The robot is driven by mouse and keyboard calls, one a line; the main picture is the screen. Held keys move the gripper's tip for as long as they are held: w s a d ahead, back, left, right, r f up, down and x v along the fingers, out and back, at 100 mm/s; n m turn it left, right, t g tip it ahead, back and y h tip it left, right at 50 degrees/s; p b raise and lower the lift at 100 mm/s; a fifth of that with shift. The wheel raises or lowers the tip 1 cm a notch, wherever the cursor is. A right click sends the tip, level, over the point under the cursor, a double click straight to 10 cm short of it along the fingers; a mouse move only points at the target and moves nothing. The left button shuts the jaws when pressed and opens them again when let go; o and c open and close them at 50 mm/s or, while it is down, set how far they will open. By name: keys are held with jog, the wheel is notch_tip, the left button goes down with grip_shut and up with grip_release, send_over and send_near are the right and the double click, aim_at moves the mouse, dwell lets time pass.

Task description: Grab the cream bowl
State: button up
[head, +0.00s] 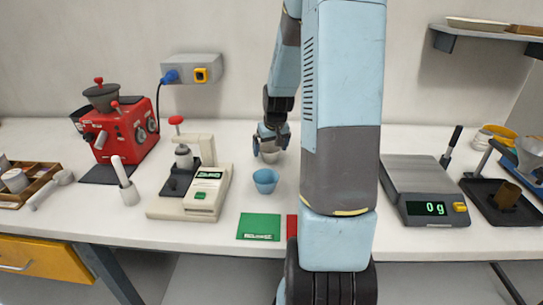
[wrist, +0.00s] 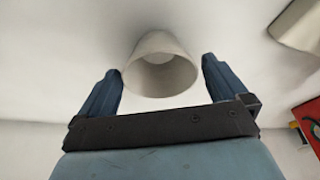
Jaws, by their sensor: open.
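The cream bowl (wrist: 161,66) stands on the white table between the two blue fingers of my gripper (wrist: 161,85) in the wrist view. The fingers are open, one on each side of the bowl, with a small gap at the left and a wider one at the right. In the head view my gripper (head: 270,145) is low over the back of the table, and part of the cream bowl (head: 270,156) shows below it. My arm and gripper hide the rest of the bowl there.
A blue bowl (head: 265,181) stands just in front of the cream one. A dosing machine (head: 190,180) is to the left, and a red grinder (head: 120,130) further left. A green card (head: 258,227) lies near the front edge. A scale (head: 424,185) is to the right.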

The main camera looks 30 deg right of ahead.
jog(key=shift+w+f, duration=0.15)
jog(key=shift+f, duration=0.35)
jog(key=shift+c, duration=0.2)
jog(key=c, duration=0.9)
jog(key=shift+r, duration=0.1)
